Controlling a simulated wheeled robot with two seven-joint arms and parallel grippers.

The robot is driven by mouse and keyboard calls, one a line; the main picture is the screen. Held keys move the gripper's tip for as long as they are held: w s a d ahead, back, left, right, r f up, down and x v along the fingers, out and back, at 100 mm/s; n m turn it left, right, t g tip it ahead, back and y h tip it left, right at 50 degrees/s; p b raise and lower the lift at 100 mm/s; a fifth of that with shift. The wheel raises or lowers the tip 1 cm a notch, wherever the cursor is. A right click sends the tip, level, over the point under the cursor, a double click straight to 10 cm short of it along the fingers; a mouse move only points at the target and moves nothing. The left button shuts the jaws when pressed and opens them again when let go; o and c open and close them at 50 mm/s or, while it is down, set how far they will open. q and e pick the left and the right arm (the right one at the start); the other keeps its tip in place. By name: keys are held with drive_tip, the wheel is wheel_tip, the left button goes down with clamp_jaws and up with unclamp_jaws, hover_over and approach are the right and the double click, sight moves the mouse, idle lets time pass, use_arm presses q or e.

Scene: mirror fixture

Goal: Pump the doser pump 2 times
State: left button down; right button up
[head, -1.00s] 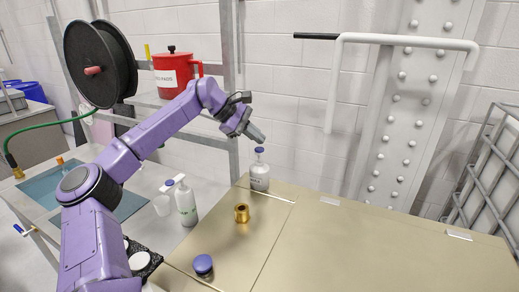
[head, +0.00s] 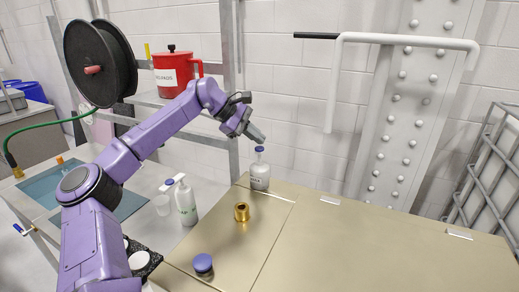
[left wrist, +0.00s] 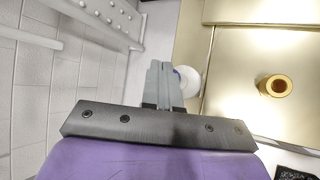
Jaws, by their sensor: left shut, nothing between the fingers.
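The doser pump seems to be the white bottle with a blue top (head: 259,177) standing upright at the far left corner of the brass-coloured bench. My left gripper (head: 260,138) is shut and empty, its fingertips just above the blue top. I cannot tell whether they touch it. In the left wrist view the shut fingers (left wrist: 159,82) partly cover the bottle (left wrist: 190,82), whose blue top shows beside them. Another white pump bottle (head: 187,205) stands on the lower table to the left. My right gripper is not in view.
A brass ring (head: 241,212) and a blue-topped round object (head: 203,264) stand on the bench (head: 340,250). A red pot (head: 176,72) sits on the shelf to the left. The wall is close behind the bottle. The bench's right part is clear.

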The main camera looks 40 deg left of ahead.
use_arm(q)
drive_tip(key=shift+f, duration=0.25)
drive_tip(key=shift+f+b, duration=0.95)
drive_tip(key=shift+f, duration=0.1)
idle(0.8)
idle(0.3)
drive_tip(key=shift+a+r+p, duration=0.1)
drive_tip(key=shift+r+p, duration=1.05)
drive_tip(key=shift+r, duration=0.35)
wheel_tip(320, 180, up, 5)
drive_tip(key=p, duration=0.3)
drive_tip(key=shift+p, duration=0.35)
